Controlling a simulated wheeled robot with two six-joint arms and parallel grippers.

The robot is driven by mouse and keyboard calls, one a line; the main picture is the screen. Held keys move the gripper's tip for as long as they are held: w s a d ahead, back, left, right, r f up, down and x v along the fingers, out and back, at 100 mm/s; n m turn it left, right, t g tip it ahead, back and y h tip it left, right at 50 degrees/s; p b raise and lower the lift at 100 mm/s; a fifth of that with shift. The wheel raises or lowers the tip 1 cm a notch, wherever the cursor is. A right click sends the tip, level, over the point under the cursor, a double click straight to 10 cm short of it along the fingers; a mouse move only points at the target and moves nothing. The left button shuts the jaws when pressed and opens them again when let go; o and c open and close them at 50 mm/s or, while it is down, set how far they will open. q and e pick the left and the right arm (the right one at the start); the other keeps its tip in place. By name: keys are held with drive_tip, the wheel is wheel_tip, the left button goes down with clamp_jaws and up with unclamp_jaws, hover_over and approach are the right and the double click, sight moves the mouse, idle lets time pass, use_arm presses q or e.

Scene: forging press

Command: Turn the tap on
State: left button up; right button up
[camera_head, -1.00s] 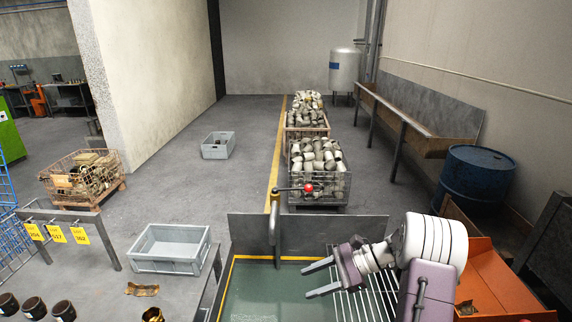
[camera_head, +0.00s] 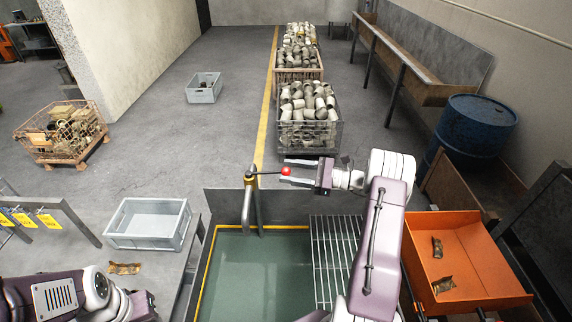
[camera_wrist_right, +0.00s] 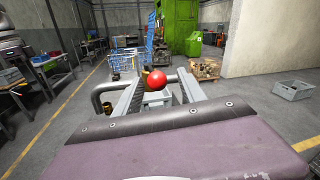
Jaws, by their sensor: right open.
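The tap (camera_head: 250,205) stands at the back edge of the green-bottomed basin (camera_head: 245,262). Its thin lever runs right and ends in a red ball knob (camera_head: 286,171). My right gripper (camera_head: 286,172) is open, with its fingers pointing left and the red knob between or just at them. In the right wrist view the red knob (camera_wrist_right: 157,79) sits between the two open fingers (camera_wrist_right: 160,92), apart from both as far as I can see. The tap's grey spout (camera_wrist_right: 103,95) shows at the left finger there. My left arm is at the lower left, its fingers out of frame.
A wire rack (camera_head: 333,255) covers the basin's right side. A dark metal splash plate (camera_head: 222,203) stands behind the basin. An orange tray (camera_head: 470,245) with two brown parts is at the right. A grey crate (camera_head: 148,224) is at the left.

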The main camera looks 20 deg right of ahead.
drive_tip(key=shift+w+a+r, duration=0.1)
drive_tip(key=shift+w+a, duration=0.15)
drive_tip(key=shift+a, duration=0.15)
drive_tip(key=shift+s+a, duration=0.1)
drive_tip(key=shift+a, duration=0.3)
drive_tip(key=shift+d, duration=0.1)
clamp_jaws()
idle(0.7)
